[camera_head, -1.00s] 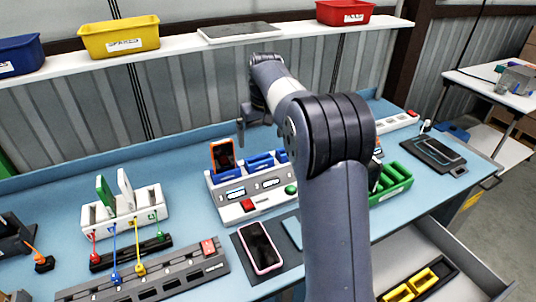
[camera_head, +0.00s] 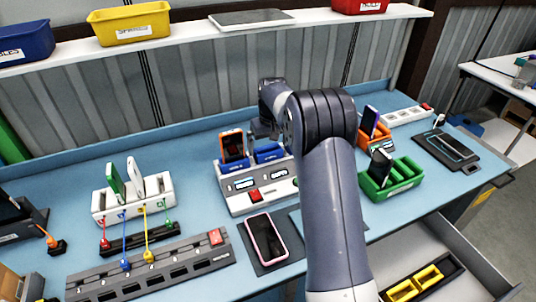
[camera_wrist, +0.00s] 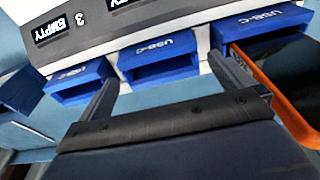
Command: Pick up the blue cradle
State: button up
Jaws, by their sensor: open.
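Blue cradles marked USB-C stand in a row in a grey-and-white station (camera_head: 243,203). In the wrist view the middle cradle (camera_wrist: 158,70) is empty and lies between the fingertips of my gripper (camera_wrist: 162,72). My gripper is open, with one finger on each side; I cannot tell whether it touches. Another empty cradle (camera_wrist: 80,84) is on the left.
The orange phone (camera_head: 232,145) stands upright close by my gripper. A white rack (camera_head: 133,200) holds a green and a white device on the left. A green tray (camera_head: 392,180) and an orange holder (camera_head: 376,137) stand on the right. A shelf (camera_head: 200,32) runs behind.

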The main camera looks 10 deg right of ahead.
jog(key=shift+f, duration=0.3)
jog(key=shift+c, duration=0.2)
jog(key=c, duration=0.9)
jog(key=shift+r, duration=0.1)
notch_tip(320, 180, up, 10)
jog(key=shift+f+b, duration=0.1)
jog(key=shift+b, duration=0.5)
